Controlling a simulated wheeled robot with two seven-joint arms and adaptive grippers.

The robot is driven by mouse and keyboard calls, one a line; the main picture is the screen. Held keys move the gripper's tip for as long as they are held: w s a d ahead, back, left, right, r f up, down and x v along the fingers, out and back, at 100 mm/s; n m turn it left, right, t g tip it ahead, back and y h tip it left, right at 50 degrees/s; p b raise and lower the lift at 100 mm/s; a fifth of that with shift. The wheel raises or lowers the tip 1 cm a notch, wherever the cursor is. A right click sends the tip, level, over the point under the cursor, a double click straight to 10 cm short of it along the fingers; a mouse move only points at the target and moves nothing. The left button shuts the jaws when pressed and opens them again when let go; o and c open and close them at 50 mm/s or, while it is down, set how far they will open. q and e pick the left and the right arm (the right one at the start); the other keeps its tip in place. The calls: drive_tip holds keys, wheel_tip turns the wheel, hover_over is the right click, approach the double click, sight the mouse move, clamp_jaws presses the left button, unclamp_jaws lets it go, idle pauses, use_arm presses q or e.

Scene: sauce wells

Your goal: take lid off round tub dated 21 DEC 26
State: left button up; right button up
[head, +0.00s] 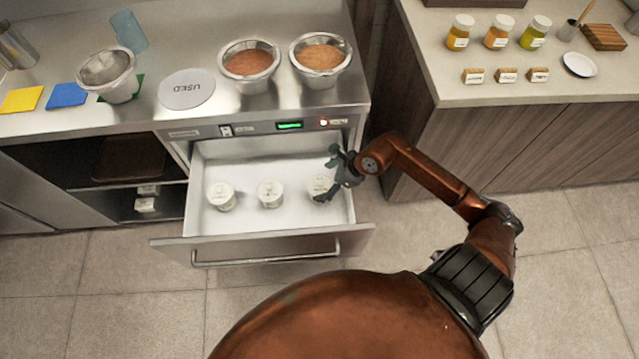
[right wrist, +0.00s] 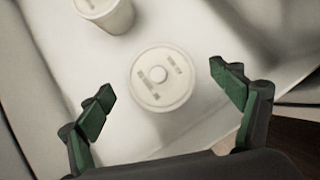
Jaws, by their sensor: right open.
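Three round white lidded tubs stand in a row in the open drawer: the left tub (head: 221,196), the middle tub (head: 270,193) and the right tub (head: 319,186). Their lid print is too small to read, so I cannot tell which bears 21 DEC 26. My right gripper (head: 332,176) is at the right tub and partly covers it. In the right wrist view my right gripper (right wrist: 167,95) is open, its green-padded fingers apart, with a round lid with a central knob (right wrist: 160,76) beyond and between them. Another tub (right wrist: 104,12) shows at the top left. My left gripper is out of view.
The drawer (head: 245,226) is pulled out, with its right wall close to my right gripper. Above it, the steel counter (head: 215,122) holds two bowls of sauce (head: 250,65) and a round plate marked USED (head: 187,89). A side counter (head: 487,55) with jars stands at right.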

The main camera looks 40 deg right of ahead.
drive_tip(key=shift+c, duration=0.4)
drive_tip(key=c, duration=2.2)
